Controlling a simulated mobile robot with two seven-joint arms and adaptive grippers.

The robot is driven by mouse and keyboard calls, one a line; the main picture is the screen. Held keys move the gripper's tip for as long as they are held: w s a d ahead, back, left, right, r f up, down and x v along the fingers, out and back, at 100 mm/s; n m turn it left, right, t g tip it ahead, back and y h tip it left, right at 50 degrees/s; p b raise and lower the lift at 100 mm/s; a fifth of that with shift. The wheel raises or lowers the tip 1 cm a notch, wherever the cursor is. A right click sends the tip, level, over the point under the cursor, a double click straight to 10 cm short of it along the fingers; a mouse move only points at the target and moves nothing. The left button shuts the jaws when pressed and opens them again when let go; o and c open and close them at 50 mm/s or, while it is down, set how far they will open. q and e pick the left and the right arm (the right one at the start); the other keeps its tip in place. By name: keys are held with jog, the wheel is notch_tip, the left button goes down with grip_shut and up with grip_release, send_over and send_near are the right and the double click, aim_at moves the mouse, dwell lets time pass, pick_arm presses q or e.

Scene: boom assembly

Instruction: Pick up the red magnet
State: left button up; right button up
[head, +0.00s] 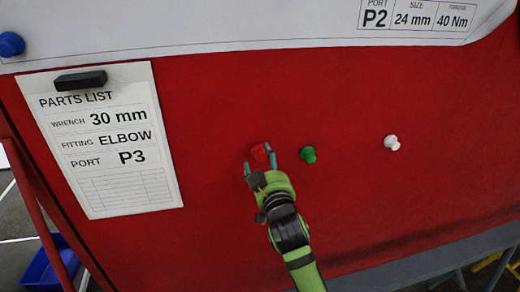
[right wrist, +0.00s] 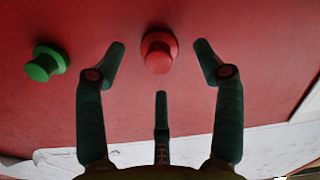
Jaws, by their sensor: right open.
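The red magnet (head: 259,153) is on the red panel, left of the green magnet. In the right wrist view the red magnet (right wrist: 159,52) stands out from the panel between the open fingertips. My right gripper (head: 260,165) is right at the red magnet in the head view, its fingers open on either side of it. In the right wrist view my right gripper (right wrist: 160,60) shows a clear gap between each finger and the magnet, and it holds nothing. My left gripper is not in view.
A green magnet (head: 308,155) is close by on the right, and a white magnet (head: 392,142) is farther right. A parts list sheet (head: 130,185) hangs at the left under a black magnet (head: 80,82). A blue magnet (head: 11,44) is at the upper left.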

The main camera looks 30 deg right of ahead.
aim_at(262, 157)
jog(key=shift+p+x, duration=0.35)
jog(key=shift+x, duration=1.35)
jog(key=shift+s, duration=0.1)
jog(key=c, duration=1.2)
jog(key=shift+r, duration=0.1)
jog(key=shift+r, duration=0.1)
